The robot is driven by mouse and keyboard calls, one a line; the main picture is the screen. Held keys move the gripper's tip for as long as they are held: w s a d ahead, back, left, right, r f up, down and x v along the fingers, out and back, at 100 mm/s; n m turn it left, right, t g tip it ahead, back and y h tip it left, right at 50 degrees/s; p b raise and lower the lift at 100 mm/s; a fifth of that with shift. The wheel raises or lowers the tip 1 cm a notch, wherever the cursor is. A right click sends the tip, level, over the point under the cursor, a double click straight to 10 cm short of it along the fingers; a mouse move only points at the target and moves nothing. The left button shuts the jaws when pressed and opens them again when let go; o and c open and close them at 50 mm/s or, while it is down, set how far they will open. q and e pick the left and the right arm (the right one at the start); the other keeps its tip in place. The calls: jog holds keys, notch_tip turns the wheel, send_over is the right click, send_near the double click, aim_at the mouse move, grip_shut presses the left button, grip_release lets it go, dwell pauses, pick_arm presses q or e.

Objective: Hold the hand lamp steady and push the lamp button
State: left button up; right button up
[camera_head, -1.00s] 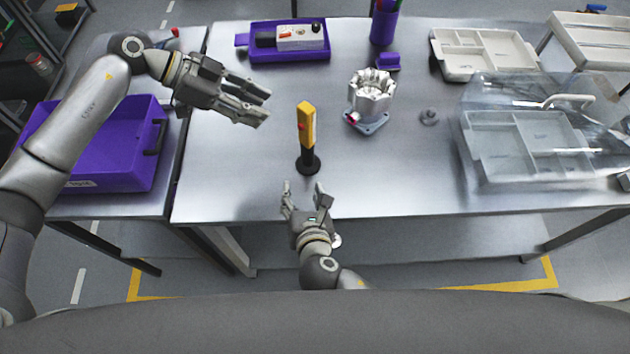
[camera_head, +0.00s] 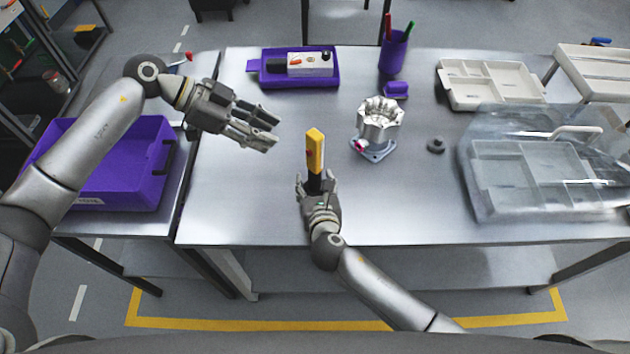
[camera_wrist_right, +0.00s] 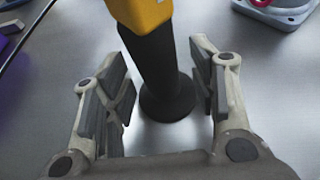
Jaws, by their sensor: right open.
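The hand lamp (camera_head: 315,148) stands upright on the metal table, with a yellow head and a black handle on a round black base. My right gripper (camera_head: 317,182) is open at the handle. In the right wrist view the black handle (camera_wrist_right: 157,65) stands between the two spread fingers of the right gripper (camera_wrist_right: 160,90), with gaps on both sides. My left gripper (camera_head: 270,130) is left of the lamp, above the table, with its fingers apart and nothing between them.
A machined housing (camera_head: 379,125) stands right of the lamp, with a small grey part (camera_head: 435,145) beyond it. Purple tray (camera_head: 262,77) and pen cup (camera_head: 393,54) are at the back. Grey organizer (camera_head: 480,100) and clear-covered box (camera_head: 520,185) fill the right. A purple bin (camera_head: 110,190) is left.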

jog(key=shift+w+a+f, duration=0.1)
jog(key=shift+w+f, duration=0.1)
jog(key=shift+w, duration=0.35)
jog(key=shift+c, duration=0.4)
pick_arm(q)
jog(key=shift+c, duration=0.2)
pick_arm(e)
grip_shut()
pick_arm(q)
grip_shut()
dwell(0.5)
